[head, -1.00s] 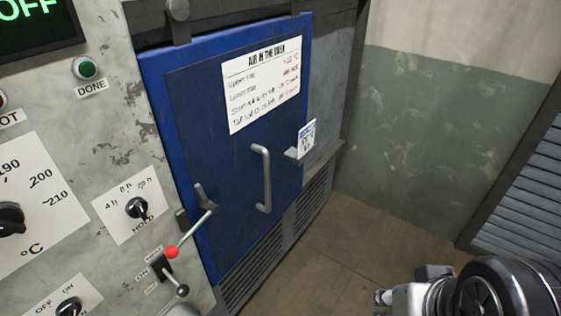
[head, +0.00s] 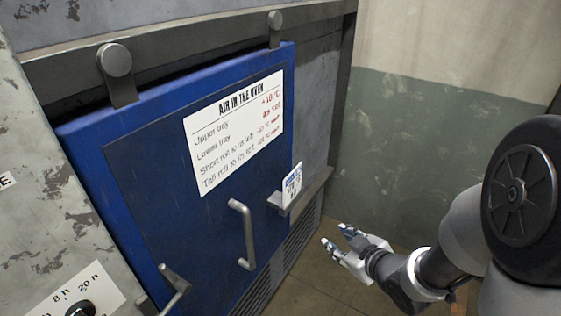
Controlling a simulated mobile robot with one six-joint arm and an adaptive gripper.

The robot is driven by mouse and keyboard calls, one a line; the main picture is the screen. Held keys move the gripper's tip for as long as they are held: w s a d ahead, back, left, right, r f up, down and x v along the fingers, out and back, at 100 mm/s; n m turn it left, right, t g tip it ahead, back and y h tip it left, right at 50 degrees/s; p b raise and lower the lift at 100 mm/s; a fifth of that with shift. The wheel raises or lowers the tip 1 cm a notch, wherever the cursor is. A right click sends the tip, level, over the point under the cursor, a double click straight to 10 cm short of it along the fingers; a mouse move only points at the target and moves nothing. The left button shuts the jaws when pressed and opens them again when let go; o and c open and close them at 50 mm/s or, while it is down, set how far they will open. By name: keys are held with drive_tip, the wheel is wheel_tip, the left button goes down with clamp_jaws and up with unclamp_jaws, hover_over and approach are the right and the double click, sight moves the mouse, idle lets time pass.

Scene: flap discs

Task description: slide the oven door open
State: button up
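The blue oven door (head: 160,190) hangs from a grey overhead rail (head: 180,42) by two round rollers. It covers the oven front, so the inside is hidden. A vertical grey bar handle (head: 243,235) is on the door, right of its middle.
A white sign (head: 236,130) is on the door. A small ledge with a card (head: 292,184) juts out right of the handle, near my gripper. A grey control panel (head: 55,225) stands at left. Floor and wall at right look clear.

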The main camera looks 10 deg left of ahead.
drive_tip(key=s+a+f+n+y, duration=0.1)
drive_tip(key=s+a+f+y, duration=0.2)
drive_tip(key=a+y, duration=0.25)
drive_tip(key=y, duration=0.4)
approach(251, 232)
drive_tip(key=x, duration=1.1)
drive_tip(key=shift+a, duration=0.1)
drive_tip(key=shift+c, duration=0.6)
clamp_jaws()
